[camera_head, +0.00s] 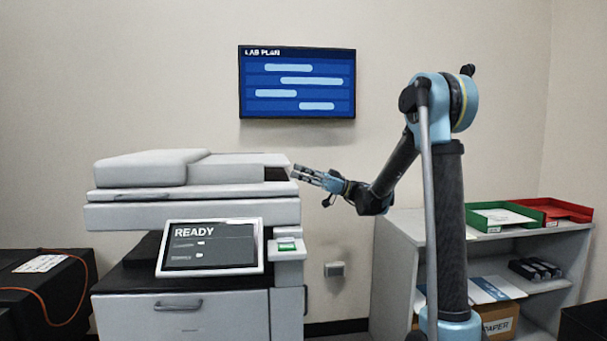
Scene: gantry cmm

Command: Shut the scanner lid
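The scanner lid (140,194) is the pale grey top part of a large office copier (190,216). It lies flat, parallel to the copier body, with only a thin dark seam under it. Whether it touches the body all along the seam I cannot tell. My gripper (297,174) is at the lid's right end, at about the height of its upper part, with its fingers pointing left. Whether the fingertips touch the lid is unclear. The fingers are too small to tell open from shut, and nothing is seen held in them.
A tilted panel (212,246) reading READY stands at the copier's front. A grey shelf (395,255) at the right bears a green tray (500,218) and a red tray (553,210). A dark table (70,290) with an orange cable is at the left. Bare wall lies above the lid.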

